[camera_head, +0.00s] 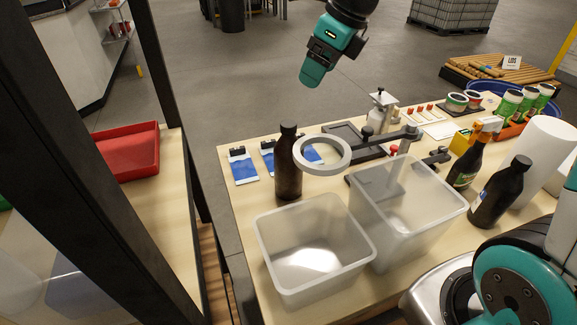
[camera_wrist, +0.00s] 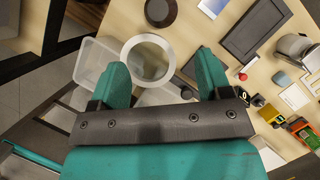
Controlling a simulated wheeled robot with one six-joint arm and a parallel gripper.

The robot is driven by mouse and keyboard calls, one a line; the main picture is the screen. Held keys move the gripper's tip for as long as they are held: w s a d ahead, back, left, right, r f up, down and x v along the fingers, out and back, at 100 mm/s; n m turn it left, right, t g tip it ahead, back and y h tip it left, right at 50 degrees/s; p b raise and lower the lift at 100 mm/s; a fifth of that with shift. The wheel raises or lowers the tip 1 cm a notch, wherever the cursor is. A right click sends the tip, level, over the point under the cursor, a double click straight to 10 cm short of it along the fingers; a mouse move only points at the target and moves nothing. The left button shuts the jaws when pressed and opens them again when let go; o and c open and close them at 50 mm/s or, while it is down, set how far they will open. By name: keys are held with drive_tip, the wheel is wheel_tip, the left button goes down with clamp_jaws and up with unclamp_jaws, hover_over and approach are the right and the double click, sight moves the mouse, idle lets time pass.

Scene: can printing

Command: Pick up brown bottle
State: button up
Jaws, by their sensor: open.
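A brown bottle (camera_head: 288,165) with a dark cap stands upright on the table, behind the left clear bin. A round dark shape at the top of the wrist view (camera_wrist: 160,12) appears to be its top. A second brown bottle (camera_head: 500,193) stands at the right, near a white cylinder. A dark bottle with a label and orange spray top (camera_head: 467,165) stands beside it. My gripper (camera_head: 311,74) is high above the table's back edge, apart from the bottles. In the wrist view its two fingers (camera_wrist: 161,77) are spread with nothing between them.
A grey ring (camera_head: 322,154) on an arm sits right beside the left bottle. Two clear bins, left (camera_head: 315,245) and right (camera_head: 408,212), fill the front. Blue-and-white packets (camera_head: 242,165) lie behind the bottle. A red tray (camera_head: 128,150) and black posts are at the left.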

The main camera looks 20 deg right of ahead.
sight(290, 123)
drive_tip(key=p+x, duration=0.1)
drive_tip(key=x, duration=0.9)
drive_tip(key=shift+s+a+f+p, duration=0.1)
drive_tip(key=shift+a+f+p, duration=0.05)
drive_tip(key=shift+f+p, duration=0.15)
drive_tip(key=shift+p+x, duration=0.95)
drive_tip(key=shift+x, duration=1.7)
clamp_jaws()
